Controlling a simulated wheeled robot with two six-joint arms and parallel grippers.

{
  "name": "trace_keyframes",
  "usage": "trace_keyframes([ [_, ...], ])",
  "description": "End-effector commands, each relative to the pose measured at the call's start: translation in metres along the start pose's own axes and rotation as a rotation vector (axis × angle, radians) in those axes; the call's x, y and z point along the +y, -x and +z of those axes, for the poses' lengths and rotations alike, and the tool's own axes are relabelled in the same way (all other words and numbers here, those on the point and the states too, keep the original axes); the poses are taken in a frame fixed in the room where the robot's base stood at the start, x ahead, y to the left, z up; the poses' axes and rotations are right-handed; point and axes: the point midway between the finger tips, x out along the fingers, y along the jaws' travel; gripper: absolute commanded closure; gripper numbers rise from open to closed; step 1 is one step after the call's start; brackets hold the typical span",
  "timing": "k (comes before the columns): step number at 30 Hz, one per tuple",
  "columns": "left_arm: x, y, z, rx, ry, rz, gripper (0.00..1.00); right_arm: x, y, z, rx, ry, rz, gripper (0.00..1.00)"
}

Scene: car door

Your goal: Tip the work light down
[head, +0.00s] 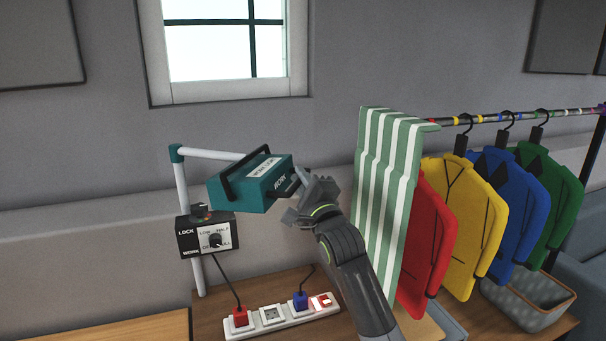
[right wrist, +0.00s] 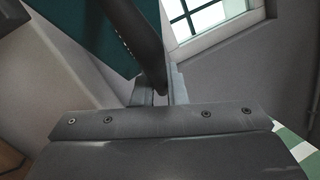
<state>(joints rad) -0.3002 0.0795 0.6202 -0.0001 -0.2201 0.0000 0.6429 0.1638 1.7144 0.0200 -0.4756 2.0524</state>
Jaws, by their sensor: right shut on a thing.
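The work light (head: 240,190) is a teal box with a white label on top and a black handle on its left side. It is mounted on a white stand (head: 181,185) and is tilted. My right gripper (head: 301,184) is at the right end of the light. In the right wrist view, the fingers (right wrist: 158,93) are shut on a black bar (right wrist: 140,40) of the work light, with the teal housing (right wrist: 88,32) behind it. The fingertips are partly hidden in the head view. My left gripper is not in view.
A control box (head: 207,236) with a dial is fixed to the stand. A power strip (head: 282,316) with red and blue plugs lies on the wooden surface below. A green-striped cloth (head: 385,190) hangs on a rail close to the right of my arm, beside coloured jackets (head: 475,215).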

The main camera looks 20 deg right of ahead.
Motion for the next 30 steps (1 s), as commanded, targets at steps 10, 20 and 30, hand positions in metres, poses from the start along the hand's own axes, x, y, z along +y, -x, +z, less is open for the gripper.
trace_keyframes([
  [10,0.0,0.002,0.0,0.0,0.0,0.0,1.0,0.007,0.0,-0.001,0.003,0.003,0.006,1.0],
  [20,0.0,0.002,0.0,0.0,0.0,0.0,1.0,0.006,0.0,-0.001,0.002,0.003,0.005,0.66],
  [30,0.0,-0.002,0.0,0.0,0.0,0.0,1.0,0.008,0.013,-0.002,0.003,0.004,0.005,0.66],
])
